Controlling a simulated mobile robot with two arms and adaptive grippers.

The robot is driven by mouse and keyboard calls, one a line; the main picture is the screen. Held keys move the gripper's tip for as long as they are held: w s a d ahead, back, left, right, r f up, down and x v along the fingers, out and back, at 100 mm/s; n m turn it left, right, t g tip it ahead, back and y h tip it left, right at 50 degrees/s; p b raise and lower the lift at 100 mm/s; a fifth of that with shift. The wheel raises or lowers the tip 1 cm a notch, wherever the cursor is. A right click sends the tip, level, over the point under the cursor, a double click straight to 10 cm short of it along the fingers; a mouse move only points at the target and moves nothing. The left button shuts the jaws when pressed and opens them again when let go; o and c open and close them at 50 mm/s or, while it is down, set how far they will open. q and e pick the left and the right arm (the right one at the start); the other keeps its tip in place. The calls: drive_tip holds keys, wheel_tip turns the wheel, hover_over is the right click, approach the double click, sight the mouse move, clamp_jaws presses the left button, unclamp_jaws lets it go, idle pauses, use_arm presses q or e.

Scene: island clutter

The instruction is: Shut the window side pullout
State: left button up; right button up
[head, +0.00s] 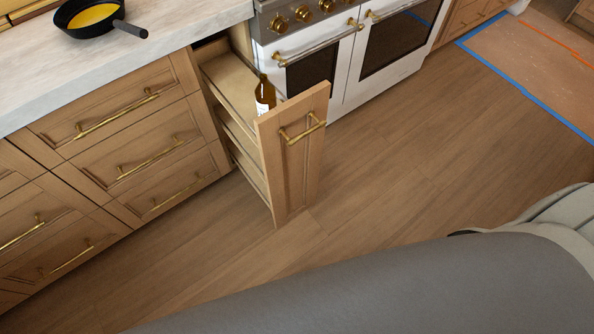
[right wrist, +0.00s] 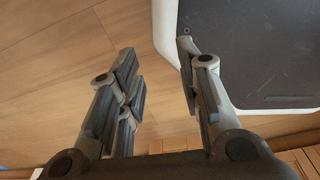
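The pullout (head: 290,157) is a narrow wooden cabinet unit beside the oven, and it stands open, extended out over the floor. Its front panel has a brass handle (head: 302,129) near the top. A dark bottle with a pale label (head: 265,95) stands on its upper shelf. My right gripper (right wrist: 158,58) is open and empty in the right wrist view, over wood floor and a dark panel with a pale rim. Neither gripper shows in the head view. My left gripper is out of view.
A white range (head: 340,60) with brass handles is right of the pullout. Wooden drawers (head: 140,140) are shut at left under a pale counter (head: 170,25). A black pan (head: 92,16) stands on the counter. The floor (head: 400,160) before the pullout is clear.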

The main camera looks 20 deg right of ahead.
drive_tip(key=w+d+r+n+t, duration=0.2)
drive_tip(key=w+r, duration=0.1)
drive_tip(key=w, duration=0.3)
drive_tip(key=w+d+r+n+t, duration=0.2)
drive_tip(key=w+r, duration=0.1)
drive_tip(key=w, duration=0.3)
drive_tip(key=n+t+y, duration=0.5)
drive_tip(key=n+t, duration=0.5)
drive_tip(key=n, duration=0.5)
approach(307, 131)
drive_tip(key=x, duration=0.6)
drive_tip(key=p+x, duration=0.1)
drive_tip(key=x, duration=0.3)
drive_tip(key=shift+f, duration=0.3)
clamp_jaws()
